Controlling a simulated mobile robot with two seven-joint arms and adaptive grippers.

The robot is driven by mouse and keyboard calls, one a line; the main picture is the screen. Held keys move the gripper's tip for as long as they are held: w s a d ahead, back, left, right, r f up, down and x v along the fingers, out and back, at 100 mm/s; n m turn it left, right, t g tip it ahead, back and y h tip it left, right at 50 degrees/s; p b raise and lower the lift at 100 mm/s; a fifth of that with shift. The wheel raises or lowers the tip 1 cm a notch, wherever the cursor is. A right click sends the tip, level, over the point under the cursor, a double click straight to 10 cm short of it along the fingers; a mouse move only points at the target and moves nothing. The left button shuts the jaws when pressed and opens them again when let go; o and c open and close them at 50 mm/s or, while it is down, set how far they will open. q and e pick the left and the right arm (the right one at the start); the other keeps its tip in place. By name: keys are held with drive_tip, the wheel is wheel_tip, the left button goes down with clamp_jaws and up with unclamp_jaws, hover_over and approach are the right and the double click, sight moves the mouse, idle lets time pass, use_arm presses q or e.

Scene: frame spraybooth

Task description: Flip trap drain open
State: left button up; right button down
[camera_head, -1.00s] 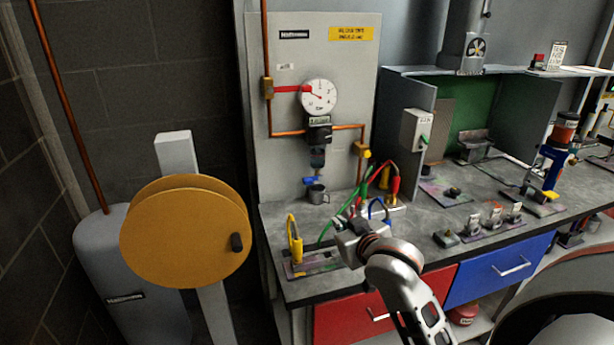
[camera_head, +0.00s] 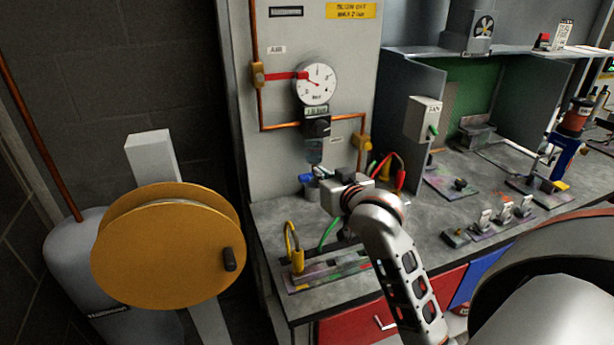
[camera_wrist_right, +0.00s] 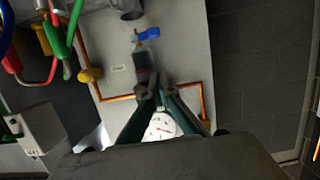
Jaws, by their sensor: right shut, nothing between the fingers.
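The water trap's drain has a small blue lever (camera_head: 306,178) under the clear trap bowl (camera_head: 314,151), on the grey panel. In the right wrist view the blue lever (camera_wrist_right: 148,33) sticks out sideways from the drain, at the end of the bowl (camera_wrist_right: 145,63). My right gripper (camera_wrist_right: 154,94) is shut and empty. Its fingertips overlap the regulator end of the trap in that view, with the lever beyond them. I cannot tell whether they touch the trap. In the head view its wrist (camera_head: 345,196) stands in front of the panel, right of the lever, hiding the fingers. My left gripper is not in view.
A metal mug (camera_wrist_right: 127,9) stands below the drain. A pressure gauge (camera_head: 316,84) and copper pipe (camera_head: 285,127) surround the trap. Red and green hoses (camera_head: 388,172) are close on the right. A yellow hose reel (camera_head: 165,246) stands left of the bench.

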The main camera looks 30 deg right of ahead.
hover_over(310, 176)
drive_tip(key=s+a, duration=0.3)
wheel_tip(310, 176, down, 2)
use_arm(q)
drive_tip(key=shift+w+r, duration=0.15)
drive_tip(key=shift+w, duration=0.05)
use_arm(e)
drive_tip(key=f, duration=0.4)
drive_tip(key=shift+s+a+f, duration=0.15)
drive_tip(key=shift+s+f, duration=0.05)
drive_tip(key=shift+f, duration=0.05)
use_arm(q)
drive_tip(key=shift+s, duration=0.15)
use_arm(e)
drive_tip(key=shift+w, duration=0.15)
